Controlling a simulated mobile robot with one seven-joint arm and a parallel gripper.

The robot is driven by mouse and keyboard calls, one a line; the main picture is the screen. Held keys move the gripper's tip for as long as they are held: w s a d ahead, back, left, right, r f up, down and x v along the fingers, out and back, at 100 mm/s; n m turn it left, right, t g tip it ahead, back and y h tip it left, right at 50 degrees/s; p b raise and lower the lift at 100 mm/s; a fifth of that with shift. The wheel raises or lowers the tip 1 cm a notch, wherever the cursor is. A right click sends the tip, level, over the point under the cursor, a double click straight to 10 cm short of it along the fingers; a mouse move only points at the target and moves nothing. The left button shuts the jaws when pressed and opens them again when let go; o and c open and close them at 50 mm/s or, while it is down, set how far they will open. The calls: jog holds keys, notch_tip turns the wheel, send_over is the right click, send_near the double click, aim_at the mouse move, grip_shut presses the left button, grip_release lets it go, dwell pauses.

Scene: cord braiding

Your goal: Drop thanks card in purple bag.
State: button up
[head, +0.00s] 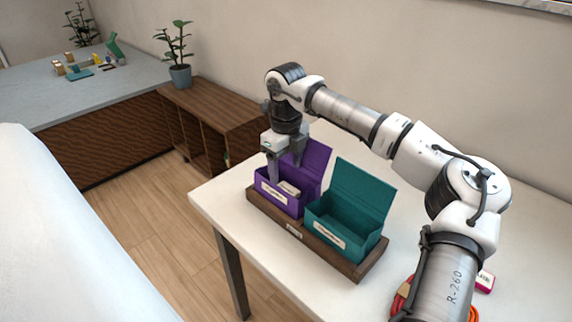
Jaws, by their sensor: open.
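The purple bag (268,197) looks like an open box with a raised lid and a pale label on its front. It stands in the left part of a wooden tray on the white table. My gripper (285,173) points down into its opening, with its fingers open. A small pale card-like piece (290,188) lies inside the purple bag, just below and beside the fingers. It may be the thanks card, but I cannot read it. Whether a finger touches it is not clear. The rest of the bag's inside is hidden.
An open teal box (345,235) stands beside the purple one in the wooden tray (322,255). Orange-red cord (400,303) and a red-and-white item (485,282) lie partly behind my arm. The white table (225,197) is clear left of the tray.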

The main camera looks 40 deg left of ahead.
notch_tip(320, 180, up, 14)
jog(key=b, duration=0.1)
dwell(0.4)
jog(key=shift+f, duration=0.15)
